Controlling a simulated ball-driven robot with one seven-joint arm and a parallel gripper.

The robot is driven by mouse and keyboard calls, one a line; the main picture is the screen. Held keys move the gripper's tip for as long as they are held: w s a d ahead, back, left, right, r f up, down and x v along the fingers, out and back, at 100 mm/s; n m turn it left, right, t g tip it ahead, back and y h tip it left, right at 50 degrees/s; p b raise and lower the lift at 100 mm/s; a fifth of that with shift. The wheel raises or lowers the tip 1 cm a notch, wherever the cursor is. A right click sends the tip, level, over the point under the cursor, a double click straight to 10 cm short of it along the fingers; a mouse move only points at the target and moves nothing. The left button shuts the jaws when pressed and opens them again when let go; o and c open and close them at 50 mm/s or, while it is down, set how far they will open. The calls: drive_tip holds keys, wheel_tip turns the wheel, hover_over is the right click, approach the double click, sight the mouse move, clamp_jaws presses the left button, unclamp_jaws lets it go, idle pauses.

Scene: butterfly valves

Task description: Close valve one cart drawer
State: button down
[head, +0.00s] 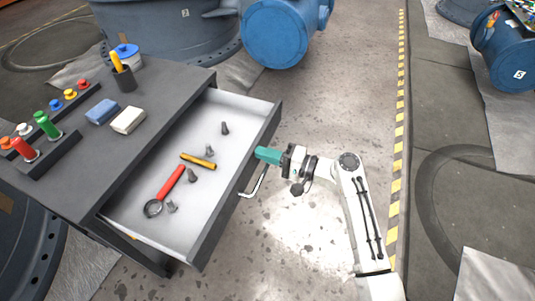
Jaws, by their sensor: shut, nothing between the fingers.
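The cart (160,85) stands on the left with a dark grey top. Its drawer (226,107) is pulled well out to the right, with a white inside and a dark front panel. A red-handled tool with a ring end (170,183), a yellow-orange bar (198,161) and several small dark fittings (225,128) lie in it. A light metal handle (255,184) sticks out from the drawer front. My gripper (262,153), with teal fingers, is shut and empty. It is at the drawer's front panel, just above the handle in the picture; I cannot tell whether it touches.
On the cart top are a rack of red and green bottles (45,126), blue and white blocks (128,120) and a dark cup (124,77). Large blue valve parts (275,35) stand behind.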

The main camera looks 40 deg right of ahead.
drive_tip(key=b, duration=0.6)
hover_over(201, 149)
drive_tip(key=shift+a, duration=0.1)
idle(0.4)
